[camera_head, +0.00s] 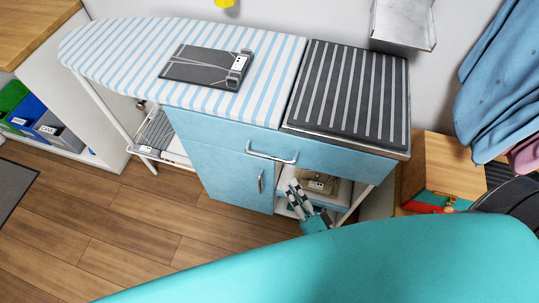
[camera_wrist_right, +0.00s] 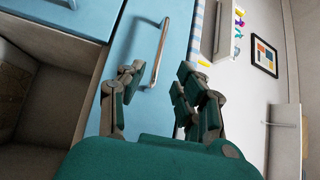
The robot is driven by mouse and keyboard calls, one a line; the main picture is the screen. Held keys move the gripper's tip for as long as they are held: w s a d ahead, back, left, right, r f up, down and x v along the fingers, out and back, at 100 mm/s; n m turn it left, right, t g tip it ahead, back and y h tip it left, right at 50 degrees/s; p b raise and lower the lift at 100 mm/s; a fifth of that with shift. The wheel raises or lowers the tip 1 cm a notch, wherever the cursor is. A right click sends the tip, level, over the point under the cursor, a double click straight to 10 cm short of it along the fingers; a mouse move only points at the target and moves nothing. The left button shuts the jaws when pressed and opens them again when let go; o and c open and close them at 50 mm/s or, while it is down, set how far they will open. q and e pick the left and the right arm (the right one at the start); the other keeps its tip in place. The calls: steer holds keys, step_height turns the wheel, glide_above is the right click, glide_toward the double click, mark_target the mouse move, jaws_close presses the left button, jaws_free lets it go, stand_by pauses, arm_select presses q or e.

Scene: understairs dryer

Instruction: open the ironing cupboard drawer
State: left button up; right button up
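The light blue ironing cupboard (camera_head: 221,163) stands under the striped ironing board (camera_head: 125,50). Its drawer front (camera_head: 330,155) looks flush, with a horizontal silver handle (camera_head: 272,155). Below left is a door with a short upright handle (camera_head: 260,181). My right gripper (camera_head: 297,188) is below the drawer handle, in front of the open shelf. In the right wrist view, turned sideways, my right gripper (camera_wrist_right: 157,84) is open and empty. The drawer handle (camera_wrist_right: 161,50) lies ahead, its near end lined up between the fingers, apparently not touching. My left gripper is out of view.
A grey device (camera_head: 180,68) lies on the board and a dark striped mat (camera_head: 350,90) covers the cupboard top. A wooden box (camera_head: 452,165) and hanging blue clothes (camera_head: 503,85) are at right. The wooden floor (camera_head: 120,235) at left is clear.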

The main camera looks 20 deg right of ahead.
mark_target(271, 158)
steer(key=p+x, duration=0.1)
steer(key=x, duration=1)
steer(key=shift+w, duration=0.25)
steer(key=shift+c, duration=0.3)
jaws_close()
steer(key=shift+s+f, duration=0.1)
